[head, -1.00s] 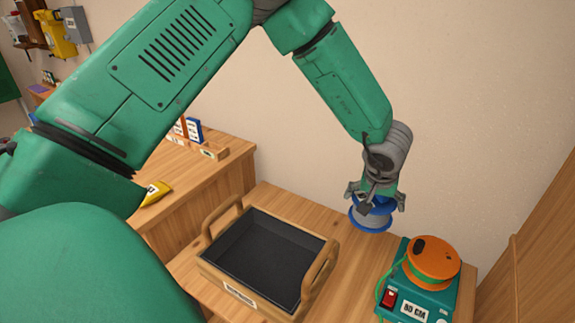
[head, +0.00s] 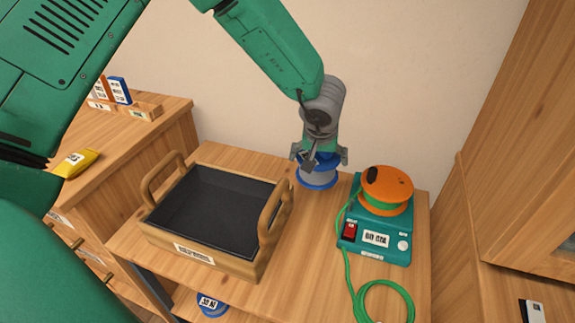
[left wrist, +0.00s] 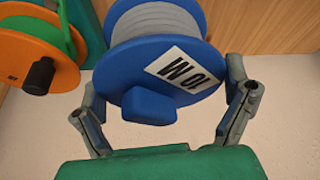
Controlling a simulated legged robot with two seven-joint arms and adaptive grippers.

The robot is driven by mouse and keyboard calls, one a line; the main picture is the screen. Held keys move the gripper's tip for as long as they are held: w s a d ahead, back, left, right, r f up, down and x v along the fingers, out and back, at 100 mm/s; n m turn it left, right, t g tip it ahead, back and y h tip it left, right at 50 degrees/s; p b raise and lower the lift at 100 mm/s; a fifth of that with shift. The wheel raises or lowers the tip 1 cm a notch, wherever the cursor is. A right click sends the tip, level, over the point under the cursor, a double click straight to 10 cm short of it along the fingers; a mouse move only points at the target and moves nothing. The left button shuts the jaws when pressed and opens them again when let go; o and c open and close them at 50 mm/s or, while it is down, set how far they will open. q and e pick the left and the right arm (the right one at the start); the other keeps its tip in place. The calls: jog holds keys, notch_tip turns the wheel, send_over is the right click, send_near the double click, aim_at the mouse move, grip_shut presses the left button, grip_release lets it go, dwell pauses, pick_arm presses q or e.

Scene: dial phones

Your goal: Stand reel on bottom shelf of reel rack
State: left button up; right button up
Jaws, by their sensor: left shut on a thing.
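The reel (head: 317,180) has blue flanges and grey line wound on it. It is near the back of the wooden bench top, between a tray and a teal machine; I cannot tell whether it touches the bench. My left gripper (head: 320,157) comes down from above and is shut on it. In the left wrist view the reel (left wrist: 160,65) shows a blue face with a white "10 M" label and a blue knob, with my fingers on both sides. Another blue reel (head: 211,303) with a white label shows on a shelf below the bench top, partly hidden. My right gripper is not in view.
A wooden tray (head: 163,232) with handles stands left of the reel. A teal machine (head: 378,250) with an orange reel (head: 387,187) and green cord stands right. A wooden cabinet (head: 515,150) rises at the far right. A yellow packet (head: 74,163) lies on the left counter.

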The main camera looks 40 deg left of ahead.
pick_arm(q)
jog(key=f, duration=0.1)
jog(key=f+b, duration=0.1)
jog(key=f, duration=0.1)
jog(key=f+b, duration=0.1)
jog(key=f, duration=0.1)
jog(key=shift+d, duration=0.25)
notch_tip(320, 180, down, 5)
jog(key=shift+a+r+b, duration=0.15)
jog(key=shift+b, duration=1.1)
jog(key=shift+r, duration=0.1)
jog(key=o, duration=1.3)
jog(key=shift+s+r, duration=0.1)
